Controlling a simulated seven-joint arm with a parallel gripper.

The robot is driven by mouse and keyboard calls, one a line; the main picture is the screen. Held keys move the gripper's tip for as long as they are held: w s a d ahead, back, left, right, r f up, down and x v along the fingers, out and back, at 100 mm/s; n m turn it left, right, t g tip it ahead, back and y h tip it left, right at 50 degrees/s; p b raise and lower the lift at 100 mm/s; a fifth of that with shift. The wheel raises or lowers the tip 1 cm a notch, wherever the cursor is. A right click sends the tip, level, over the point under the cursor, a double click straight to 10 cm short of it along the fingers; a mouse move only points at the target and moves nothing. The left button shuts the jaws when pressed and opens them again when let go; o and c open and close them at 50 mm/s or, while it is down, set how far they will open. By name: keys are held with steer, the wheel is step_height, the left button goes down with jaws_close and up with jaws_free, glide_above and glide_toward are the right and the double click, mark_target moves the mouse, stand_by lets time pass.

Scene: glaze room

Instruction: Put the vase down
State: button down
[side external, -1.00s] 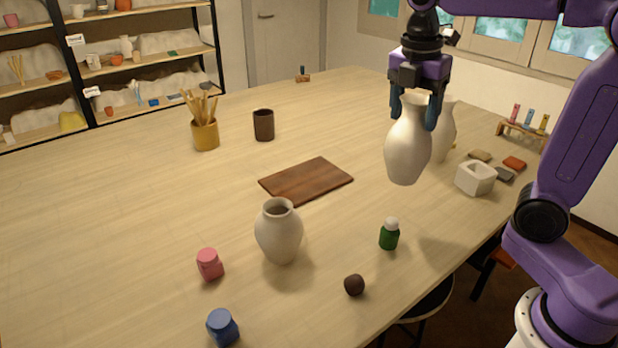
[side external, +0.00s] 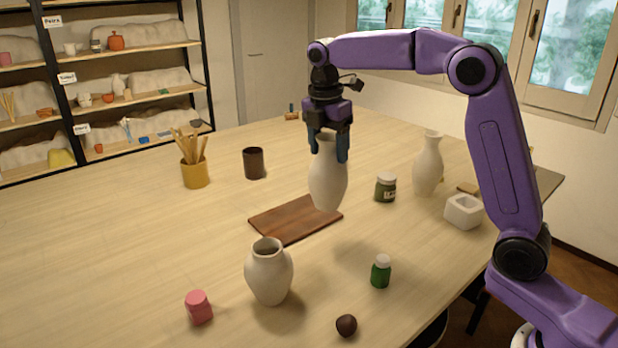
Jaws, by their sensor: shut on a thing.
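My gripper (side external: 328,156) is shut on a pale cream vase (side external: 327,180), its two fingers on either side of the vase's neck. The vase is upright and its base appears raised above the table. In the picture its lower end overlaps the right end of a brown wooden board (side external: 285,222). I cannot tell exactly how high it is or whether it is right over the board. A grey-beige vase (side external: 269,275) stands in front of the board, and a taller white vase (side external: 427,168) stands to the right.
A green jar with a grey lid (side external: 385,189) stands right of the held vase. A white block-shaped pot (side external: 464,212), green bottle (side external: 380,273), dark ball (side external: 346,325), pink jar (side external: 198,308), brown cup (side external: 254,163) and yellow tool pot (side external: 194,172) stand around. The table's left is clear.

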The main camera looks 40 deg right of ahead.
steer(key=w+f, duration=0.6)
steer(key=f, duration=0.3)
steer(key=shift+a+f, duration=0.2)
steer(key=shift+c, duration=0.9)
jaws_free()
steer(key=shift+f, duration=0.15)
step_height(320, 180, up, 12)
steer(key=a, duration=0.1)
steer(key=shift+s+a, duration=0.2)
